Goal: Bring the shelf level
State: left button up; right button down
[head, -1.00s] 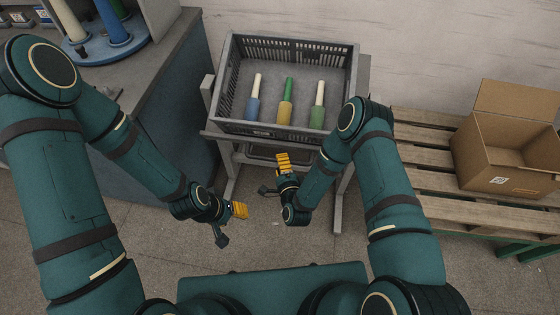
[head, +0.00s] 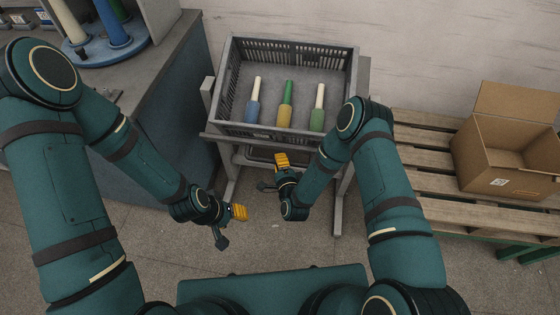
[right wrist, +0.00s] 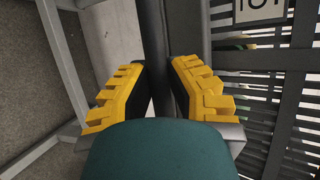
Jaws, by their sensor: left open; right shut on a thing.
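The shelf (head: 212,137) is part of a grey stand, and its front edge shows below the grey slatted crate (head: 230,85). I cannot tell its exact tilt from above. In the crate lie three bobbins: blue (head: 252,110), yellow and green (head: 285,112), and pale green (head: 317,119). My right gripper (head: 281,160) is at the front of the stand, under the crate's front edge. In the right wrist view it is shut on a dark bar (right wrist: 153,35) running between its yellow fingers. My left gripper (head: 240,212) is open and empty, low in front of the stand.
A dark-sided workbench (head: 165,130) with a blue round base of cones (head: 105,48) stands at the left. A wooden pallet (head: 425,150) with an open cardboard box (head: 505,160) is at the right. The floor between my arms is clear.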

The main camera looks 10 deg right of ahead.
aim_at(278, 138)
notch_tip(278, 138, up, 10)
jog(key=m+g+p, duration=0.1)
jog(key=g+p, duration=0.2)
jog(key=p, duration=0.4)
jog(key=shift+w+r, duration=0.1)
jog(key=shift+r, duration=0.3)
jog(key=shift+w, duration=0.15)
jog(key=shift+r, duration=0.15)
jog(key=c, duration=1)
grip_release()
jog(key=shift+o, duration=0.5)
